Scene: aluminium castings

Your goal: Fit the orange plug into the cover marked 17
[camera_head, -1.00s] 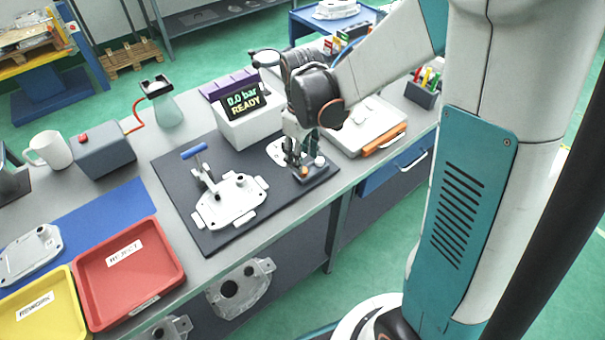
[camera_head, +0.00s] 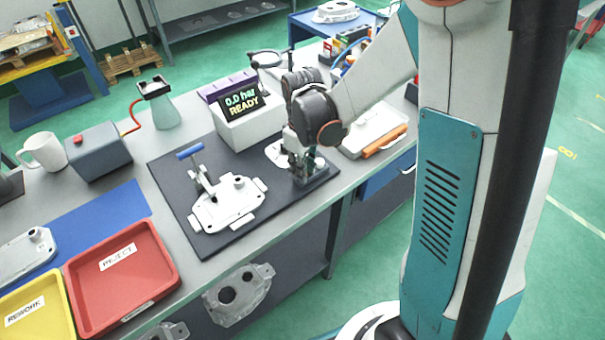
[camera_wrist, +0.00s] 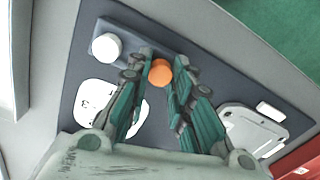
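The orange plug (camera_wrist: 160,72) sits on a small dark stand (camera_wrist: 128,40) and shows between my fingertips in the wrist view. My gripper (camera_wrist: 163,62) points down over it, open, with one finger on each side; whether they touch it I cannot tell. In the head view my gripper (camera_head: 302,165) hides the plug. A pale metal cover (camera_head: 230,205) lies on the dark mat beside a blue-handled clamp (camera_head: 190,152); it also shows in the wrist view (camera_wrist: 250,130). A whitish plate (camera_wrist: 90,98) lies left of my fingers, its marks unreadable. I can read no 17.
A white plug (camera_wrist: 107,46) sits on the same stand, close to my left finger. The tester box (camera_head: 250,125) reads "0.0 bar READY" behind the mat. Red reject (camera_head: 160,243) and yellow rework (camera_head: 62,290) trays stand at the left. An orange-edged pale case (camera_head: 375,128) is at the right.

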